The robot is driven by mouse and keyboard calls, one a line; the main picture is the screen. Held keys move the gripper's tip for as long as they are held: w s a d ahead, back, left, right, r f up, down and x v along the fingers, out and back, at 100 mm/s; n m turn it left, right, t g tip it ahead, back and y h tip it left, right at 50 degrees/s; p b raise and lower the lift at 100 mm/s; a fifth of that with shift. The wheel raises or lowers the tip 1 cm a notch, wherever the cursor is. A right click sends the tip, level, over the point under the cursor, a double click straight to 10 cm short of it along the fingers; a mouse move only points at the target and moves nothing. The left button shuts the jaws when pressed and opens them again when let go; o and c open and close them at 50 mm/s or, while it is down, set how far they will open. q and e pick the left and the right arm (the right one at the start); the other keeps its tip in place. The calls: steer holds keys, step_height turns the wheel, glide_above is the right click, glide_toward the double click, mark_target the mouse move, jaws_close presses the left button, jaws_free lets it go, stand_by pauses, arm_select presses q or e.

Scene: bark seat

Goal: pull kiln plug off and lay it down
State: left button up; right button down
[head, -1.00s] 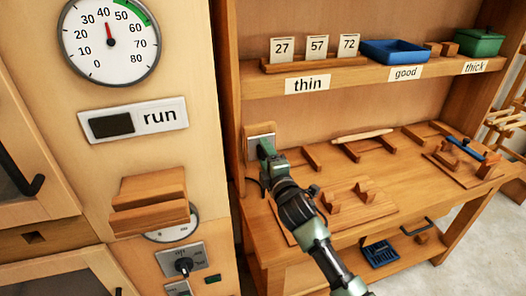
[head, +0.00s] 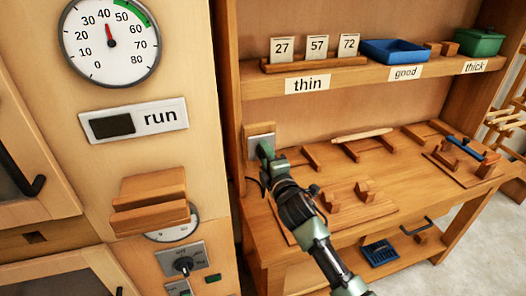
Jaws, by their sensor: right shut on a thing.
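My right gripper (head: 264,155) is at the wall socket plate (head: 260,139) on the left inner side of the workbench. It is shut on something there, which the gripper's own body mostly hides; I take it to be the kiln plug. A dark cord shows just left of the gripper. I cannot tell whether the plug is still seated in the socket or apart from it. My left gripper is not in view.
The bench top (head: 335,175) has wooden holders and a pale stick (head: 362,135). A shelf above holds number cards (head: 316,47), a blue tray (head: 394,51) and a green box (head: 479,42). The kiln cabinet (head: 60,160) with a dial stands left.

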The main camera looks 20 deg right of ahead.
steer(key=shift+s, duration=0.1)
steer(key=shift+s+d+p, duration=0.1)
steer(key=shift+s+p, duration=1.2)
steer(key=shift+s, duration=1.6)
